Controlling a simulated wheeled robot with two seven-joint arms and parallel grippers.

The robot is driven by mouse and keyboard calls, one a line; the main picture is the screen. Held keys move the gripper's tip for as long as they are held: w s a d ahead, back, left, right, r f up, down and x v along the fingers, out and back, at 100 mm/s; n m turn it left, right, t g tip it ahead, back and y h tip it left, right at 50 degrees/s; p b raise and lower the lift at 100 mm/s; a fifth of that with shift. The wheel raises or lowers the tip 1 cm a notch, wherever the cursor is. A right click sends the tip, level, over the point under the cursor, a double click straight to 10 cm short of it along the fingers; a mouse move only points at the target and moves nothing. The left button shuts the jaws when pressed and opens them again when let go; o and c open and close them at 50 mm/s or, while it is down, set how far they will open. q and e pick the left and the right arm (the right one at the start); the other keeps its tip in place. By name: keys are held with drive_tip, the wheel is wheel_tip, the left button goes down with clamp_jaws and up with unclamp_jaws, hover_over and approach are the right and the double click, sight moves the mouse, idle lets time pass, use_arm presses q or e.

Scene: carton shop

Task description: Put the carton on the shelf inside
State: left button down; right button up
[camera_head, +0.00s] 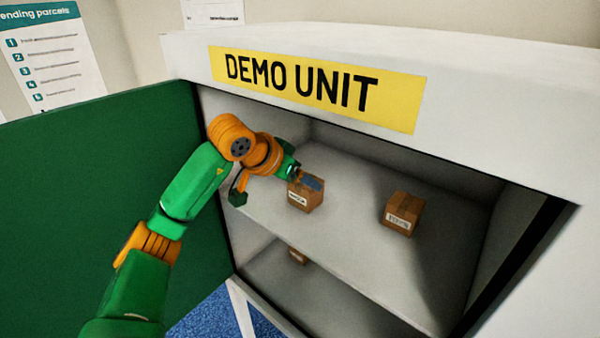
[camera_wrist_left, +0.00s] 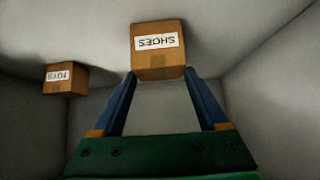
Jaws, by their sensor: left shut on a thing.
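A small brown carton (camera_head: 305,197) labelled SHOES is inside the cabinet, at the upper shelf (camera_head: 350,240). My left gripper (camera_head: 310,183) reaches in through the open front and is shut on this carton. In the left wrist view the carton (camera_wrist_left: 158,42) sits between the tips of the two blue fingers (camera_wrist_left: 160,74), its label upside down. The carton appears at or just above the shelf surface; I cannot tell whether it touches. My right gripper is not in view.
Another carton (camera_head: 297,257) is partly visible on the lower level. The green door (camera_head: 90,190) stands open at left. Bare shelf lies between the upper cartons.

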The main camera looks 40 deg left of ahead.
use_arm(q)
drive_tip(key=shift+s+f, duration=0.1)
unclamp_jaws()
drive_tip(key=v, duration=1.2)
drive_tip(key=shift+b, duration=0.35)
